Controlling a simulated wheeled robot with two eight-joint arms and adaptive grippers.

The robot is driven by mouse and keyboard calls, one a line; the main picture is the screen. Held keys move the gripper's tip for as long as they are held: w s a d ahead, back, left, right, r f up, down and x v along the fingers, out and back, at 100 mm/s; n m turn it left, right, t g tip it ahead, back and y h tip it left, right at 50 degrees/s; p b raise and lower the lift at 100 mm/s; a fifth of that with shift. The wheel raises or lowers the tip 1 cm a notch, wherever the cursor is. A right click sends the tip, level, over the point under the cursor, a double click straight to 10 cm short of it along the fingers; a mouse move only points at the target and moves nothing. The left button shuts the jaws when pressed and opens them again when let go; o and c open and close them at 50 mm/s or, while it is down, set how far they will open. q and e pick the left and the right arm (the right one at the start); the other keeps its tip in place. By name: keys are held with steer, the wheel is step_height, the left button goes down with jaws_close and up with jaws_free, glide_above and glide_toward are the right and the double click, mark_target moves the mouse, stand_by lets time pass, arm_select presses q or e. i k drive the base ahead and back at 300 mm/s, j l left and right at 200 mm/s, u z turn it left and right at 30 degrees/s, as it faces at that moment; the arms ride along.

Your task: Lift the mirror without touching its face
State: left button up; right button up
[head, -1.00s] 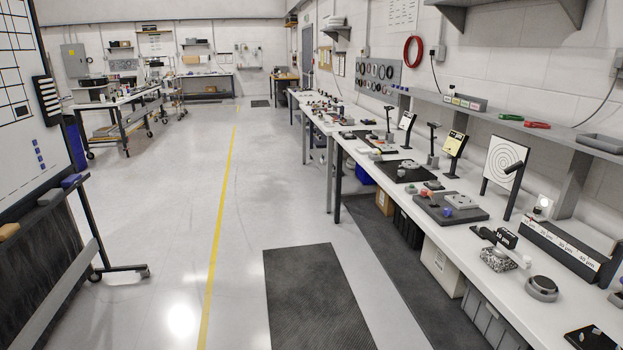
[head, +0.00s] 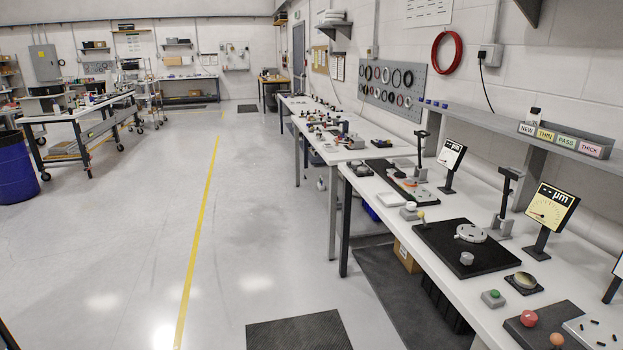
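Neither of my grippers is in view. I cannot tell for sure which thing is the mirror. A round, shiny disc (head: 525,281) lies on a small dark pad near the front of the right-hand bench and may be it. A grey round fixture (head: 470,233) sits on a black plate (head: 438,246) further back, with a small grey knob piece (head: 466,258) on the same plate.
The long white bench (head: 478,287) runs along the right wall, with dial displays (head: 552,205) and stands on it. A shelf holds a labelled box (head: 565,139). A blue barrel (head: 15,169) stands at left. The floor around the yellow line (head: 199,238) is clear.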

mark_target(411, 183)
steer(key=i+z, duration=0.25)
steer(key=i, duration=0.25)
steer(key=i+j+z, duration=0.2)
steer(key=i, duration=0.3)
steer(key=i+j+z, duration=0.25)
steer(key=i, duration=0.2)
steer(key=i+j+z, duration=0.2)
steer(key=z, duration=0.2)
steer(key=i+j+z, duration=0.3)
steer(key=z, duration=0.15)
steer(key=i+j+z, duration=0.25)
steer(key=j+z, duration=0.15)
steer(key=i+j+z, duration=0.15)
steer(key=j+z, duration=0.3)
steer(key=i+j+z, duration=0.1)
steer(key=j+z, duration=0.3)
